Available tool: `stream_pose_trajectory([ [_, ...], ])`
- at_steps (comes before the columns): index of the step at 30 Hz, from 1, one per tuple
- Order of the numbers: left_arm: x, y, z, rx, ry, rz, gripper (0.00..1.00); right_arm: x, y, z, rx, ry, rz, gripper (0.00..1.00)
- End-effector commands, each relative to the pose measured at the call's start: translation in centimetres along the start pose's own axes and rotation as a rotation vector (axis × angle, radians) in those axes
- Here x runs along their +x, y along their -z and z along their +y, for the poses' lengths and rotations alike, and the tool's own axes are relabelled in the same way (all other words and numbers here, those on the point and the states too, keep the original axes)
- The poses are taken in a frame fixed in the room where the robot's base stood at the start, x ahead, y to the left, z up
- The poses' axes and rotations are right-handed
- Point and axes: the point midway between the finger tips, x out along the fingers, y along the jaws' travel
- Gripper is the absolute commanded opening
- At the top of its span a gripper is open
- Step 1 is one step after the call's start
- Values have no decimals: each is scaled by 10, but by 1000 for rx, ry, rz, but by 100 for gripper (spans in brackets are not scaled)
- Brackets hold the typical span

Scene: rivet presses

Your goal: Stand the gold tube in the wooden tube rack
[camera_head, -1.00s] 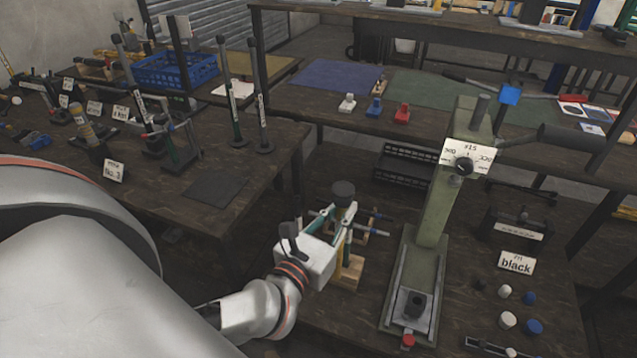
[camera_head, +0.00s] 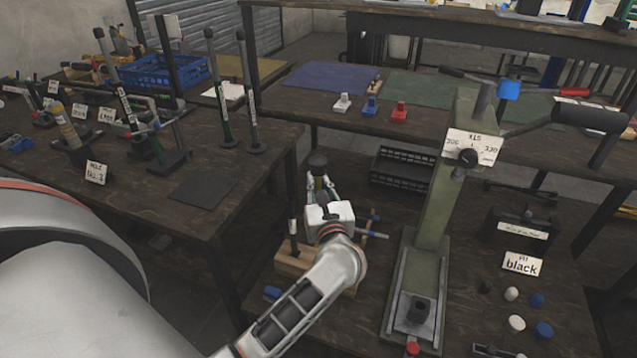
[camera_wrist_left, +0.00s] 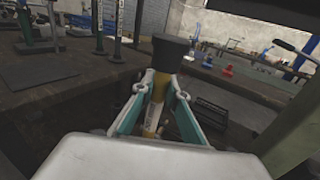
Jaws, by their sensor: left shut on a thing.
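The gold tube (camera_wrist_left: 154,113) is upright between the fingers of my left gripper (camera_wrist_left: 161,92), which is shut on it. Its wide dark cap (camera_wrist_left: 173,50) sticks up above the fingertips. In the head view the dark cap (camera_head: 318,160) shows above my left gripper (camera_head: 321,188), and most of the tube is hidden. The wooden tube rack (camera_head: 288,262) is on the table, below and behind the gripper in the picture and partly covered by my arm. A dark upright piece (camera_head: 293,235) stands at its left part. I cannot tell the tube's height above the rack. My right gripper is not in view.
A tall green press (camera_head: 432,215) stands right of the gripper. A dark slotted tray (camera_head: 402,170) lies behind. Small white, blue and black caps (camera_head: 516,323) lie at the right. A side table (camera_head: 150,190) with several tools is at the left.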

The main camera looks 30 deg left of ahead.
Motion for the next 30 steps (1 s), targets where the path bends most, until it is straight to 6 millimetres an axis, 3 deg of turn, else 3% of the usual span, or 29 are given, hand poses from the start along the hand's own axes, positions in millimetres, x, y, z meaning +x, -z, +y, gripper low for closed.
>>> stream_pose_trajectory([
  [11,-1,4,0,1,4,2,0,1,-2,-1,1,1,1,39],
  [30,-2,56,0,4,4,5,0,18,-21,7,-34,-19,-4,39],
])
